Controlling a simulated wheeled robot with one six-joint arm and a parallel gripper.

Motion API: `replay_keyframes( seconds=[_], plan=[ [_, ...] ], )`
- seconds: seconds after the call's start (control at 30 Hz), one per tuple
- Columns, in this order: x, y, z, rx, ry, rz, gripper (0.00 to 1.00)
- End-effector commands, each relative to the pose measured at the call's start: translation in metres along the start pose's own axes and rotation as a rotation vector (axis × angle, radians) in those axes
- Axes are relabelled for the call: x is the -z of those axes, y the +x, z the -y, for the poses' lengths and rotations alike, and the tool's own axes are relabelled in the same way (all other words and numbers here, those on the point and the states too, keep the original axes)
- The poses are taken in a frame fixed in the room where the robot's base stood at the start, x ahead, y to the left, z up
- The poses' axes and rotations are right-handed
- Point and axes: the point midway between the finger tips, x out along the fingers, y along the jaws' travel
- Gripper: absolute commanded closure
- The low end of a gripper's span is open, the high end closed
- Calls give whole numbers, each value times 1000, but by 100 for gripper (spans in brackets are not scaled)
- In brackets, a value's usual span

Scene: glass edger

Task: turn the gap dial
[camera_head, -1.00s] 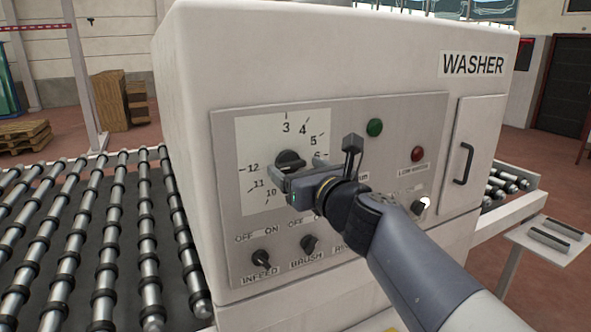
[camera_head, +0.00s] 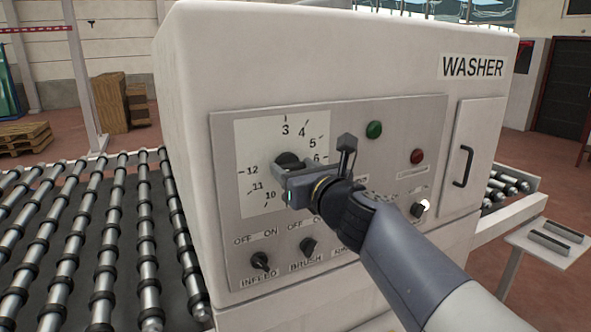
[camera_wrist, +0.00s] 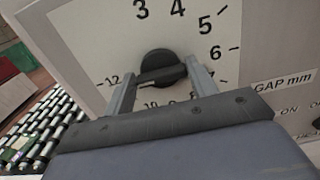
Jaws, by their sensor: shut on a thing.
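The gap dial is a round black knob (camera_wrist: 160,66) on a white numbered plate (camera_head: 258,136), on the front panel of the washer. In the wrist view the label "GAP mm" stands to the right of the plate, and numbers ring the knob. My gripper (camera_head: 290,168) is at the dial, with one finger on either side of the knob, shut on it. In the head view the gripper hides the knob's lower part and some of the numbers. Its raised bar lies nearly level in the wrist view, tilted slightly.
Below the dial are the infeed switch (camera_head: 260,262) and the brush switch (camera_head: 308,247). A green button (camera_head: 374,129), a red button (camera_head: 417,156) and a door handle (camera_head: 463,166) are to the right. A roller conveyor (camera_head: 95,240) runs along the left.

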Motion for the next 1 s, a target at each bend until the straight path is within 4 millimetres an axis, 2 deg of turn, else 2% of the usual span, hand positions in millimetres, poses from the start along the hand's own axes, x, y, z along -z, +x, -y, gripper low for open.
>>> replay_keyframes(
  seconds=[0.27, 0.47, 1.0],
  plan=[
    [1, 0, 0, 1, -25, 0, 68],
    [2, 0, 0, 1, -113, 0, 68],
    [4, 0, -3, 0, -595, 0, 68]
  ],
)
